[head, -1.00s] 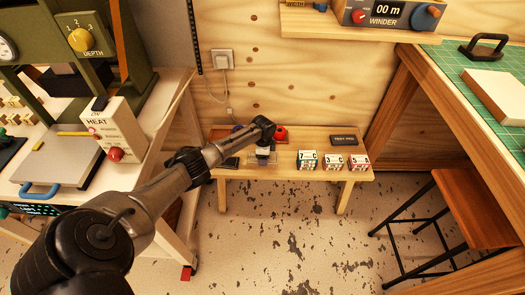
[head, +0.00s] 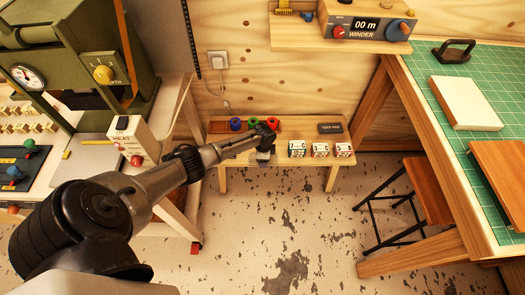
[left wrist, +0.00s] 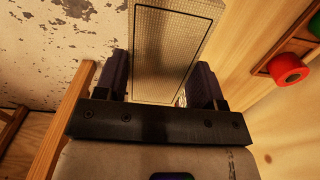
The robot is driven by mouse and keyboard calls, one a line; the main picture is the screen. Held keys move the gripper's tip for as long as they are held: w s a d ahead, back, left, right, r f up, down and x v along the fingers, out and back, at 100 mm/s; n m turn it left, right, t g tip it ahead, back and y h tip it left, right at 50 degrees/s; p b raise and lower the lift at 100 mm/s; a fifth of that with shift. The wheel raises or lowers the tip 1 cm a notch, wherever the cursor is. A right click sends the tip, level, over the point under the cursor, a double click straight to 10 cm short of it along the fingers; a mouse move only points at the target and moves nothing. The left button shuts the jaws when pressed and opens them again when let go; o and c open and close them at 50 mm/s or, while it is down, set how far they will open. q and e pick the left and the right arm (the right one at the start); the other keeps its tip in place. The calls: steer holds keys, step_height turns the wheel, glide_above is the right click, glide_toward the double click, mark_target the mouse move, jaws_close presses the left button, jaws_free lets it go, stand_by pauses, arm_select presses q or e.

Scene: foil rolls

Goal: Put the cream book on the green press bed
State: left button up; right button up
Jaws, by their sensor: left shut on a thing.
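A cream, cloth-textured book (left wrist: 170,50) with a thin black frame line on its cover is between the fingers of my left gripper (left wrist: 162,82) in the left wrist view. The gripper is shut on it. In the head view my left gripper (head: 264,152) is over the low wooden bench, and the book is hardly visible there. The green press (head: 60,60) stands at the upper left, with a dial gauge and a yellow depth knob. Part of a pale grey plate (head: 88,163) shows in front of it, the rest behind my arm. My right gripper is out of view.
The low bench (head: 235,182) holds blue, green and red rolls (head: 273,124), several number blocks (head: 320,149) and a dark block. A white heat box (head: 130,140) stands by the press. At right are a green mat (head: 425,70) with a pale slab (head: 466,103) and a stool (head: 425,190).

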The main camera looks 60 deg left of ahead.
arm_select(q)
steer(key=shift+s+d+r, duration=0.1)
steer(key=shift+d+r, duration=0.1)
steer(key=shift+d, duration=0.15)
